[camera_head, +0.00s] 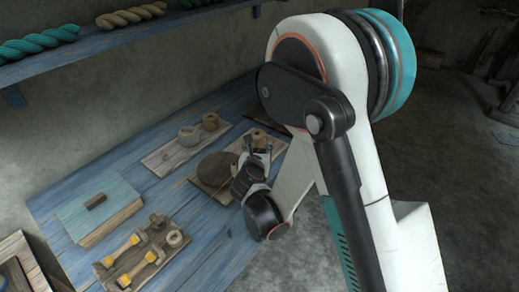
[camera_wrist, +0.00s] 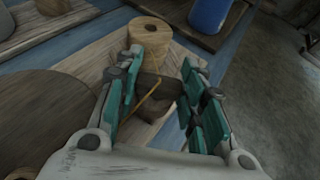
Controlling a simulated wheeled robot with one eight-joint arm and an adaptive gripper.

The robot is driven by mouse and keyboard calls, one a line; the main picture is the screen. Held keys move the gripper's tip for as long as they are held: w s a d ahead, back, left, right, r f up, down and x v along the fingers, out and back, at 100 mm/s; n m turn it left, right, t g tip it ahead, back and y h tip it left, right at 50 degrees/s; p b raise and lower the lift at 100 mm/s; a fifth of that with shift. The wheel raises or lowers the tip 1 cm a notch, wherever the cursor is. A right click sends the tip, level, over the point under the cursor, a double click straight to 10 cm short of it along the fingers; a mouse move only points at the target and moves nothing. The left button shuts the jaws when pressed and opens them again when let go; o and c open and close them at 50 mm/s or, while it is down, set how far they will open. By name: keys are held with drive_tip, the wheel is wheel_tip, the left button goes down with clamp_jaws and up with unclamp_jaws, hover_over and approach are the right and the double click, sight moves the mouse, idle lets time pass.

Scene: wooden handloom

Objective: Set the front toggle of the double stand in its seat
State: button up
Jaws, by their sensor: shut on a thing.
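In the wrist view, my gripper (camera_wrist: 160,68) has its teal-padded fingers on either side of a dark wooden toggle (camera_wrist: 153,87). The gripper is shut on this toggle. A thin yellow cord (camera_wrist: 156,88) runs across the toggle and on toward a pale wooden cylinder (camera_wrist: 150,35) with a small hole in its top. The cylinder stands on a wooden board (camera_wrist: 88,66), just beyond the fingertips. In the head view, my gripper (camera_head: 256,152) is low over this board, and the toggle is hidden there. I cannot make out the toggle's seat.
A round dark wooden disc (camera_head: 216,169) lies left of my gripper. Another board (camera_head: 163,161) with small wooden pieces is behind it. A board with yellow-marked pieces (camera_head: 133,270) and a blue box (camera_head: 98,212) are at the left. A shelf with ropes (camera_head: 160,35) runs above.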

drive_tip(key=o, duration=0.8)
drive_tip(key=shift+r, duration=0.15)
wheel_tip(320, 180, up, 10)
drive_tip(key=shift+f, duration=0.15)
